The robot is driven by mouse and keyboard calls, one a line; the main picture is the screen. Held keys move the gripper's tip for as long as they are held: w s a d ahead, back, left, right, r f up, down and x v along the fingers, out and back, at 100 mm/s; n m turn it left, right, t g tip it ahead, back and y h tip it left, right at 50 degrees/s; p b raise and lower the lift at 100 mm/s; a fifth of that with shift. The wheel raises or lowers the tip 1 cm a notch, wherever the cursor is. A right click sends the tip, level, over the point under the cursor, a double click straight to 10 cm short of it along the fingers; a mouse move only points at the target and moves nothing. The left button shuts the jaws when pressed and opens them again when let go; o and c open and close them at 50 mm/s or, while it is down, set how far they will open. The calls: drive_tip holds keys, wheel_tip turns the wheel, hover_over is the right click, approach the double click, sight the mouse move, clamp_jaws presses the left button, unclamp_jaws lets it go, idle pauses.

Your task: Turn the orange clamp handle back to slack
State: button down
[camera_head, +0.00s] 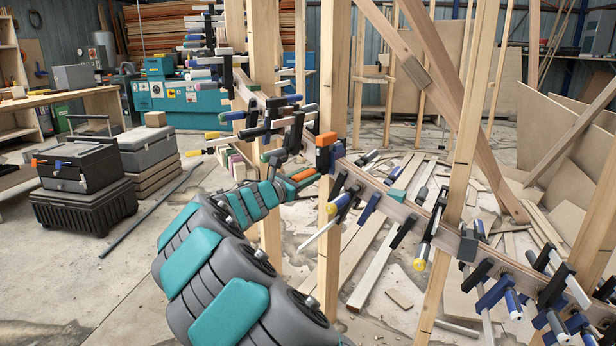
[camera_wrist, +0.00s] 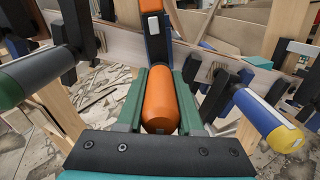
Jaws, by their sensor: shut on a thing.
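The orange clamp handle (camera_wrist: 160,102) is a rounded orange cylinder in the middle of the wrist view. My gripper (camera_wrist: 161,110) has one green finger on each side of it and is shut on it. The handle belongs to a clamp with a dark blue bar (camera_wrist: 158,48) and an orange end piece above it, mounted on the curved wooden stringer (camera_wrist: 115,40). In the head view my gripper (camera_head: 292,186) reaches the orange handle (camera_head: 303,174), just left of a wooden post. The handle is partly hidden by my fingers there.
Wooden posts (camera_head: 333,230) stand beside my arm. More clamps line the stringer on both sides.

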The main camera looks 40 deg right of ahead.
drive_tip(key=shift+f, duration=0.1)
drive_tip(key=c, duration=0.5)
unclamp_jaws()
drive_tip(key=shift+c, duration=0.2)
drive_tip(key=v, duration=0.7)
drive_tip(key=shift+a+b, duration=0.4)
drive_tip(key=shift+s, duration=0.1)
drive_tip(key=v, duration=0.9)
drive_tip(key=shift+p, duration=0.4)
drive_tip(key=shift+s, duration=0.1)
